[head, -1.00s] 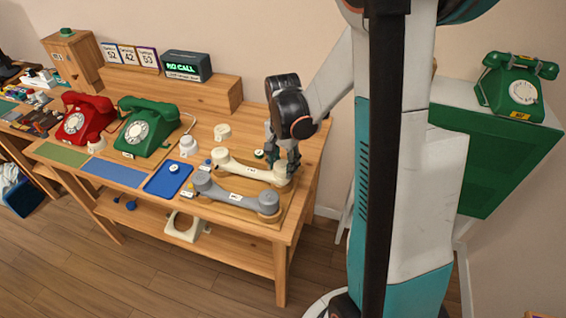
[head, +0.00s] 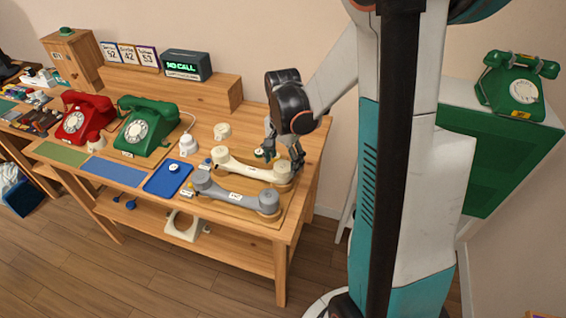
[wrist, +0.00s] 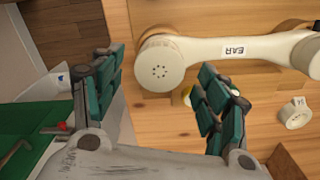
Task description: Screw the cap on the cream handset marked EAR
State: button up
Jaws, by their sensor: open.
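The cream handset (head: 252,168) lies on a wooden board at the table's right end. In the wrist view the cream handset (wrist: 205,52) shows an EAR label (wrist: 234,51). Its near end carries a round cream face with small holes, the cap (wrist: 159,73), seated on the end; I cannot tell how tight it is. My gripper (head: 284,156) is by the handset's right end. In the wrist view my gripper (wrist: 162,95) is open, with its fingers spread either side of the perforated end and nothing between them held. A small part is half hidden behind the right finger.
A grey handset (head: 238,198) lies in front of the cream one. A blue tray (head: 160,188), a white cup-like part (head: 187,146) and a cream ring (head: 222,131) stand left. Green (head: 145,128) and red (head: 84,118) phones are farther left. A green phone (head: 515,88) stands right.

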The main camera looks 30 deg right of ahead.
notch_tip(320, 180, up, 11)
dwell(0.4)
jog(key=shift+f, duration=0.1)
jog(key=shift+c, duration=0.4)
